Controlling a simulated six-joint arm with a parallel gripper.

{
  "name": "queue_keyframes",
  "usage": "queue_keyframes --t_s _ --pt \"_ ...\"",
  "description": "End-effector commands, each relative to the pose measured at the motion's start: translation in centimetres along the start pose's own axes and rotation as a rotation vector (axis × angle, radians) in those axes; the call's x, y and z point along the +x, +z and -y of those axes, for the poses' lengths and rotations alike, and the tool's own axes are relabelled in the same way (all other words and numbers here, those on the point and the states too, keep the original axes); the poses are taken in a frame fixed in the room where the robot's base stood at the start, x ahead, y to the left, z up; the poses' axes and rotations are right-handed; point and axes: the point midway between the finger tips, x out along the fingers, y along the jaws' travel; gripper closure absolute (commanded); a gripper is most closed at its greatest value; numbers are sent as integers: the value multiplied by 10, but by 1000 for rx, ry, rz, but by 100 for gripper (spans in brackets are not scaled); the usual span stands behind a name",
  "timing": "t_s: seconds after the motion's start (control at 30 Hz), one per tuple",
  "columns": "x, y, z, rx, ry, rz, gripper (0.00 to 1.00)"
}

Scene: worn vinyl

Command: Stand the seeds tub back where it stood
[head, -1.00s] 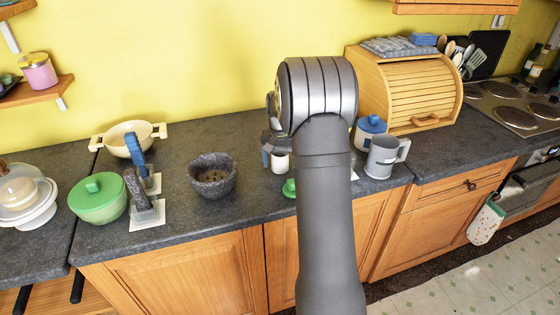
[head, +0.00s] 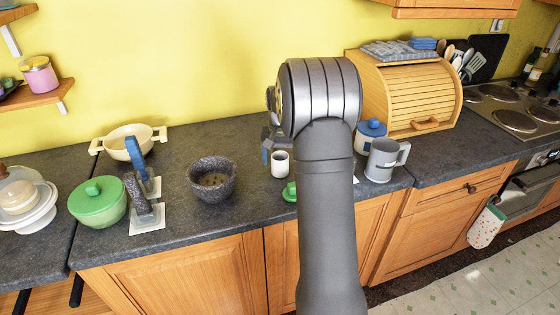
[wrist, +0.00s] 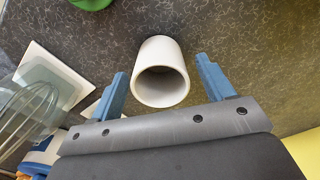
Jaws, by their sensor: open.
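A small white tub (head: 280,168) stands upright on the dark counter, just left of my forearm in the head view. It shows no readable label, so I cannot tell for sure that it is the seeds tub. In the wrist view the white tub (wrist: 150,88) shows its open round mouth, between and slightly beyond my fingertips, with a gap on each side. My gripper (wrist: 163,75) is open and empty, with two blue fingers. In the head view my gripper (head: 267,146) is mostly hidden behind my arm, on the wall side of the tub.
A green item (head: 289,192) lies close in front of the tub. The grey mug (head: 381,163) and blue-lidded canister (head: 369,139) stand to the right. A dark stone bowl (head: 212,187) stands to the left, with clear counter between it and the tub.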

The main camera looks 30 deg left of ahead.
Motion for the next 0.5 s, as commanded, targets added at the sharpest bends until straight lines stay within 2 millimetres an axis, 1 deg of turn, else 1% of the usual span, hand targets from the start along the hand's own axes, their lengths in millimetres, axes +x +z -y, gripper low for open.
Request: queue_keyframes --t_s 0.5 --pt "-22 0 0 0 0 -1 26"
